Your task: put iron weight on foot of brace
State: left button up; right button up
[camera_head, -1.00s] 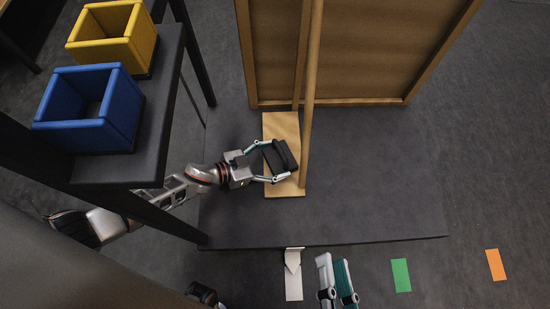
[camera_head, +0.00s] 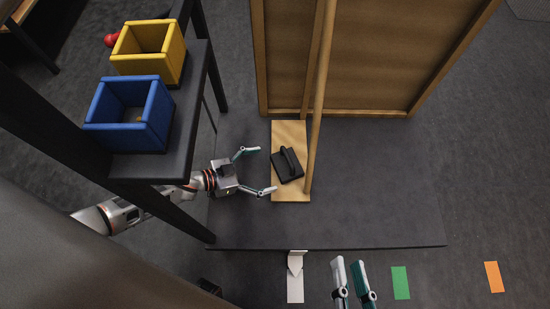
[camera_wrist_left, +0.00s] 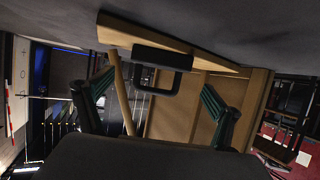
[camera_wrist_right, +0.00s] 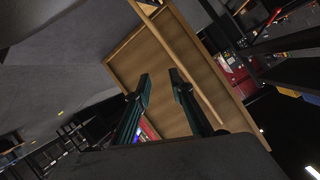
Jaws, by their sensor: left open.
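The iron weight (camera_head: 286,168), black with a raised handle, rests on the light wooden foot (camera_head: 291,132) of the brace. The brace's long pole (camera_head: 322,90) rises from the foot's right side. My left gripper (camera_head: 258,170) is open and empty, just left of the weight and apart from it. The left wrist view shows the weight (camera_wrist_left: 163,58) on the foot (camera_wrist_left: 115,31), ahead between the spread fingers. My right gripper (camera_head: 353,262) is low in the head view, in front of the table edge; its fingers stand apart with nothing between them in the right wrist view (camera_wrist_right: 160,80).
A framed wooden panel (camera_head: 365,55) stands behind the foot. A blue bin (camera_head: 125,137) and a yellow bin (camera_head: 147,66) sit on a dark shelf at the left. Green (camera_head: 400,283) and orange (camera_head: 494,277) patches lie at the lower right. The table's right half (camera_head: 380,190) is clear.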

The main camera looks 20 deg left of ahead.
pick_arm(q)
jog(key=p+v, duration=0.1)
jog(key=v, duration=0.3)
jog(key=shift+w+r, duration=0.1)
jog(key=shift+r, duration=0.05)
jog(key=shift+s+a, duration=0.25)
jog(key=shift+s, duration=0.15)
pick_arm(e)
jog(key=shift+w+d+r+n, duration=0.1)
jog(key=shift+w+d+n, duration=0.1)
jog(key=shift+d+n, duration=0.2)
jog(key=shift+w+d+r+n, duration=0.1)
jog(key=shift+w+d+n, duration=0.05)
jog(key=shift+d+n, duration=0.25)
